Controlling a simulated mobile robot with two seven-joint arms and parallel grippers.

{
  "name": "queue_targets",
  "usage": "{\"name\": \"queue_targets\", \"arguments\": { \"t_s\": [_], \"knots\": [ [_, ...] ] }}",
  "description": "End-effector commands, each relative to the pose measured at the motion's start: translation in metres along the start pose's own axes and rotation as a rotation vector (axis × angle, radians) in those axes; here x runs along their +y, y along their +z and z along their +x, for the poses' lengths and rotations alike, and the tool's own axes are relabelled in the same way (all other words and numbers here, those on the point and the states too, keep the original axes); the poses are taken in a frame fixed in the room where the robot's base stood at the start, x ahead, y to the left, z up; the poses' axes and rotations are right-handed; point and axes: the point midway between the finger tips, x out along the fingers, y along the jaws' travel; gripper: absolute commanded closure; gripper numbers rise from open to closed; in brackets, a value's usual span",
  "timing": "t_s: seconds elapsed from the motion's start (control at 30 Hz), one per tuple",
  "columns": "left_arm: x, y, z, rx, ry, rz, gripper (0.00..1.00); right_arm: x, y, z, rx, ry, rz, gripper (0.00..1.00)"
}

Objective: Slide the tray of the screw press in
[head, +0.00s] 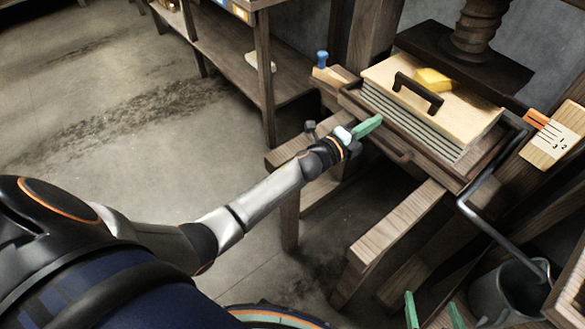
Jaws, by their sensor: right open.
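The screw press stands at the upper right, with its wooden screw (480,28) above a dark press plate (462,60). The dark wooden tray (432,163) sits low in the press frame and sticks out in front of the plate. It carries a stack of grey layers (410,122) under a pale board with a black handle (418,92). My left gripper (368,126) is at the tray's front left side; its green fingertip looks close to the front wall, contact unclear. Its opening is hidden. My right gripper (433,312) is open and empty at the bottom edge, below the press.
A yellow block (433,79) lies on the board. A bent metal bar (485,222) hangs at the right above a grey bucket (505,293). Wooden beams (395,235) jut out below the tray. A shelf (225,60) stands behind; floor at left is clear.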

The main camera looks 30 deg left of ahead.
Motion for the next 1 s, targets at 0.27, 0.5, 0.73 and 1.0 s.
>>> {"name": "queue_targets", "arguments": {
  "t_s": [0.27, 0.5, 0.73, 1.0],
  "knots": [
    [0.001, 0.0, 0.034, 0.0, -0.004, 0.0, 1.0, 0.012, -0.101, -0.013, 0.4, 0.032, -0.118, 0.02],
    [0.001, 0.0, 0.055, 0.0, -0.002, -0.001, 1.0, 0.008, -0.167, -0.046, 0.688, 0.041, -0.205, 0.02],
    [0.0, 0.0, 0.066, 0.0, -0.002, -0.001, 1.0, 0.003, -0.197, -0.07, 0.838, 0.04, -0.252, 0.02],
    [-0.003, 0.0, 0.07, -0.002, -0.003, 0.0, 1.0, 0.001, -0.205, -0.078, 0.88, 0.04, -0.266, 0.02]
  ]
}}
